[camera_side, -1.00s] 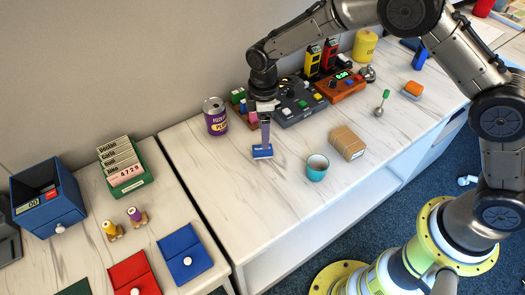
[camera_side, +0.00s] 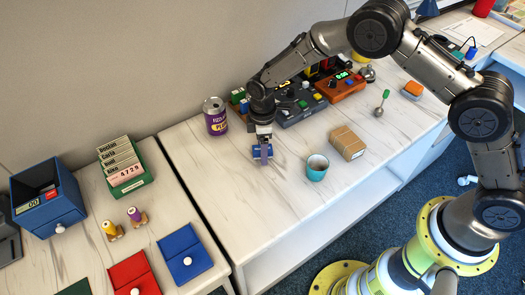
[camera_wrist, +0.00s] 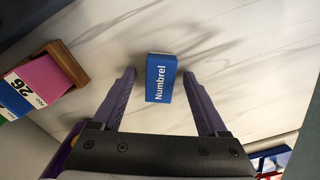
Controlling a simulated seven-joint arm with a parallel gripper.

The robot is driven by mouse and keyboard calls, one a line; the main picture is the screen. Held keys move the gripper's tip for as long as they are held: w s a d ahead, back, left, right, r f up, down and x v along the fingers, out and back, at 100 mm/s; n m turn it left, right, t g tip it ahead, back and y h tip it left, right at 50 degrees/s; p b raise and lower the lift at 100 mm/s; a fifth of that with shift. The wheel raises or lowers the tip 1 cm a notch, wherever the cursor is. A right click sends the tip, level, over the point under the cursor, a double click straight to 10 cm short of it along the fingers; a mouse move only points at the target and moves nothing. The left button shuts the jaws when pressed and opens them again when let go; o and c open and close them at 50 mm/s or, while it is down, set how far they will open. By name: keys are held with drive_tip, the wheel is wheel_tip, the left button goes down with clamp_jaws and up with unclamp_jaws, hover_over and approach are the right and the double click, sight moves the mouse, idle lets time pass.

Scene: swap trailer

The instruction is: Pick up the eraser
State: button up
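The eraser, a small blue block with white "Numbrel" lettering (camera_wrist: 161,85), lies on the white marbled table in the wrist view. In the side view the eraser (camera_side: 256,153) is partly hidden behind my gripper's fingers. My gripper (camera_wrist: 160,75) is open, with one purple finger on each side of the eraser and a gap on both sides. In the side view my gripper (camera_side: 263,157) points down at the eraser. Its exact height above the table is hard to tell.
A teal cup (camera_side: 317,173) and a cardboard box (camera_side: 347,143) stand right of the eraser. A purple can (camera_side: 215,122) stands to its left. The table in front is clear.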

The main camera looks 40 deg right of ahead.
clamp_jaws()
drive_tip(key=shift+r, duration=0.1)
